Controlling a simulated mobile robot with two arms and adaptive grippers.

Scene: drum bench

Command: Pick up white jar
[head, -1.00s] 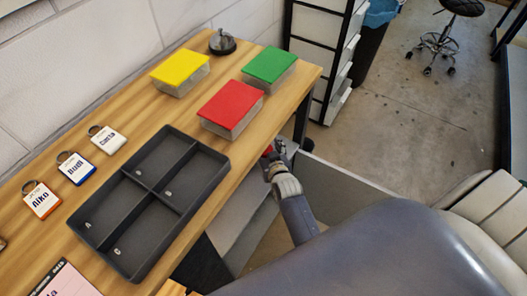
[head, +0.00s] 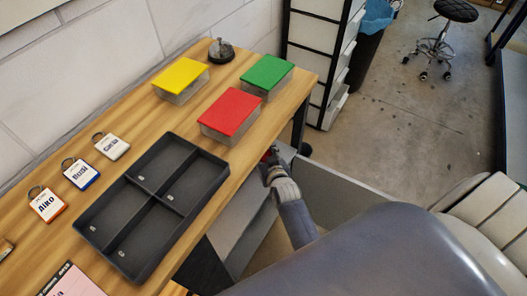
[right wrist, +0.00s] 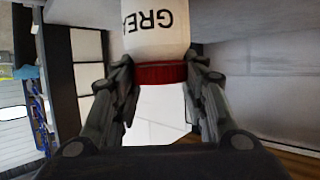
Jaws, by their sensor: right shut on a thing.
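A white jar (right wrist: 155,35) with dark lettering reading "GREA" and a red lid (right wrist: 160,75) shows in the right wrist view. The lettering is upside down in that picture. My right gripper (right wrist: 160,88) has its two fingers on either side of the red lid and is shut on the jar. In the head view my right gripper (head: 272,170) is beside the bench's right edge, below the top, with a bit of red at its tip. Most of the jar is hidden there. My left gripper is not in view.
On the wooden bench (head: 130,110) are a black divided tray (head: 150,205), a red box (head: 230,112), a yellow box (head: 180,78), a green box (head: 267,73), a bell (head: 221,50) and several name tags (head: 80,173). A grey shelf (head: 240,225) is below the bench edge.

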